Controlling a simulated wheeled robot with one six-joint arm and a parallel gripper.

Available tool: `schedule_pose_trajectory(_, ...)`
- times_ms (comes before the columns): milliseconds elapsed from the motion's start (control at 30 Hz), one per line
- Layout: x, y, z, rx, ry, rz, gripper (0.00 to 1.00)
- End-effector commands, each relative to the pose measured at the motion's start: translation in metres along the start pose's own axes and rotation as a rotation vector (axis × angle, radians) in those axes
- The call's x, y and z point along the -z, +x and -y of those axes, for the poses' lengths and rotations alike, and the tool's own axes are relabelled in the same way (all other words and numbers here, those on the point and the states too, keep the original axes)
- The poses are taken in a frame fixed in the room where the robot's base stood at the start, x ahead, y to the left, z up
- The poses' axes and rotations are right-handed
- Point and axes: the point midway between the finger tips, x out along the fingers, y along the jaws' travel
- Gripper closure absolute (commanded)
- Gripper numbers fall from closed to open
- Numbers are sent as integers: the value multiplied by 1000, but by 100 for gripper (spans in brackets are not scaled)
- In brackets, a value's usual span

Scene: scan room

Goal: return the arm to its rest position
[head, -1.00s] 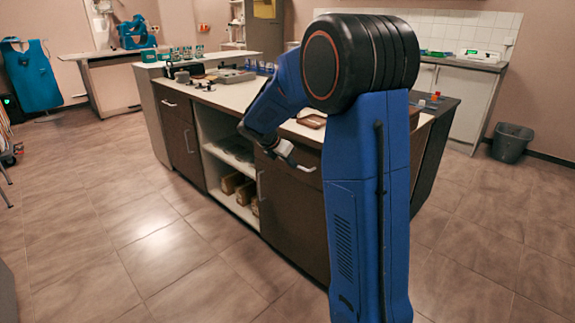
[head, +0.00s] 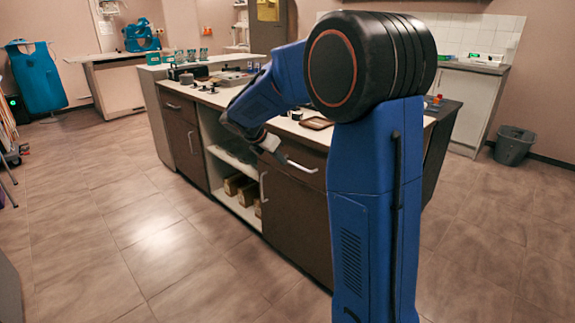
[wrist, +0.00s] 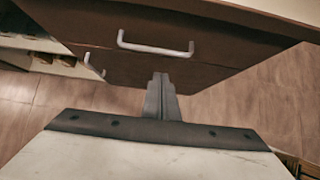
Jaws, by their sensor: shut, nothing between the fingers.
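My blue arm stands in the right half of the head view, its upper part bent forward and down to the left. My gripper (head: 268,144) hangs in front of the island cabinet (head: 300,215), near the upper drawer handle (head: 301,167). In the wrist view, my gripper (wrist: 162,78) shows its two fingers together and empty. The drawer handle (wrist: 155,48) lies beyond the fingertips there, apart from them. The drawer looks closed.
The island's worktop (head: 222,95) carries a brown tray (head: 316,123) and several small items. Open shelves (head: 235,185) hold boxes. A bin (head: 513,146) stands at the right wall. The tiled floor (head: 130,230) at left is clear.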

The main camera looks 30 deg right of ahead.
Motion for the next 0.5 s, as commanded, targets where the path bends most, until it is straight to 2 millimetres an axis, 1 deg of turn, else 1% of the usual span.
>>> schedule_pose_trajectory(33, 0, -11, -1, -2, -1, 1, 100)
schedule_pose_trajectory(200, 0, -36, -1, -3, 1, 0, 100)
schedule_pose_trajectory(333, 0, -46, 0, 0, 1, 0, 100)
schedule_pose_trajectory(500, 0, -51, 0, 0, 0, 0, 100)
